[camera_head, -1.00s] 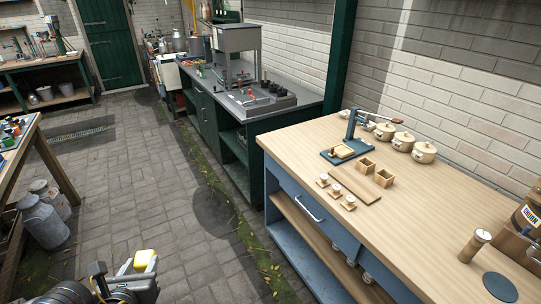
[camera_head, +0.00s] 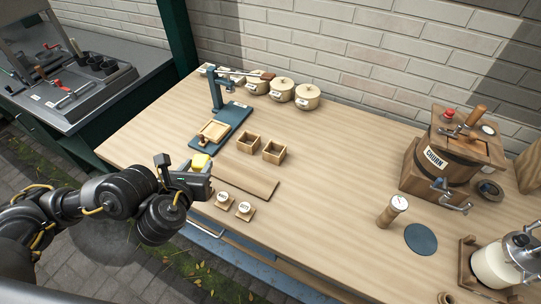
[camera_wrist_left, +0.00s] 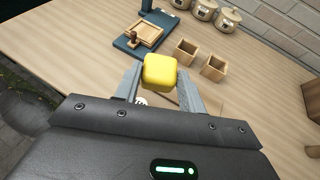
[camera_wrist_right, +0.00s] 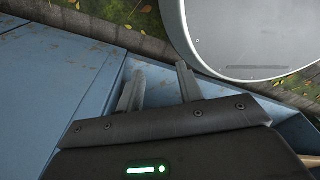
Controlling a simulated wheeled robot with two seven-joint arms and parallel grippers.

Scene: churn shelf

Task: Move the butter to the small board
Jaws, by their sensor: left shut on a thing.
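The yellow butter (camera_head: 200,161) is a rounded block held between the fingers of my left gripper (camera_head: 196,170), above the table's front left part. In the left wrist view the butter (camera_wrist_left: 160,71) sits between both fingers of the shut left gripper (camera_wrist_left: 160,84). A thin brown wooden board (camera_head: 250,178) lies flat on the table, just right of the left gripper; the gripper and forearm hide its left end. My right gripper (camera_wrist_right: 160,72) shows only in its wrist view, fingers apart and empty, low beside blue cabinet panels.
A blue press base (camera_head: 222,136) with a wooden frame stands behind the butter. Two small wooden boxes (camera_head: 248,143) are behind the board, and two round stamps (camera_head: 223,198) in front. Lidded pots (camera_head: 307,96) line the wall; a churn (camera_head: 450,150) stands right. The table's middle is clear.

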